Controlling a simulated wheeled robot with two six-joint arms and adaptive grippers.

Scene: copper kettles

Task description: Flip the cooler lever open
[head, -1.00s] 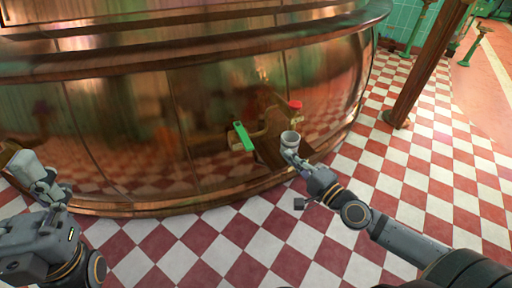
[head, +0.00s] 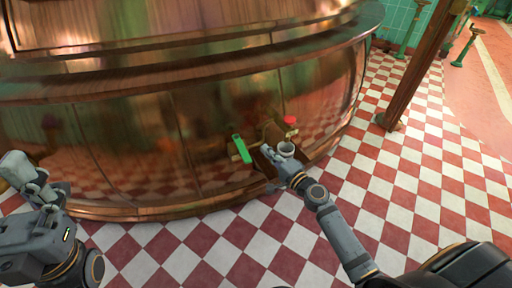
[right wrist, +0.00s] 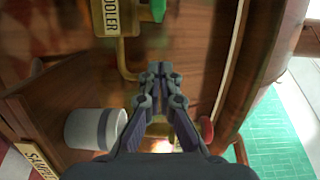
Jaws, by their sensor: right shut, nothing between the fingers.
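The green cooler lever (head: 241,149) sticks out from the lower side of the copper kettle in the head view. Its lower end shows at the top of the right wrist view (right wrist: 157,9), beside a brass plate (right wrist: 110,17) with partly cut-off lettering. My right gripper (right wrist: 160,70) is shut and empty. In the head view it (head: 268,153) is just right of the lever and seems apart from it. A thin brass pipe (right wrist: 126,62) runs close to its fingertips. My left gripper (head: 18,167) is at the far left, away from the lever; its fingers are unclear.
A grey-white cup (head: 286,148) stands close beside my right gripper and also shows in the right wrist view (right wrist: 84,129). A red knob (head: 290,120) is behind it. A "SAMPLE" plate (right wrist: 40,160) is near the cup. A wooden post (head: 415,70) stands right; checkered floor (head: 370,205) is clear.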

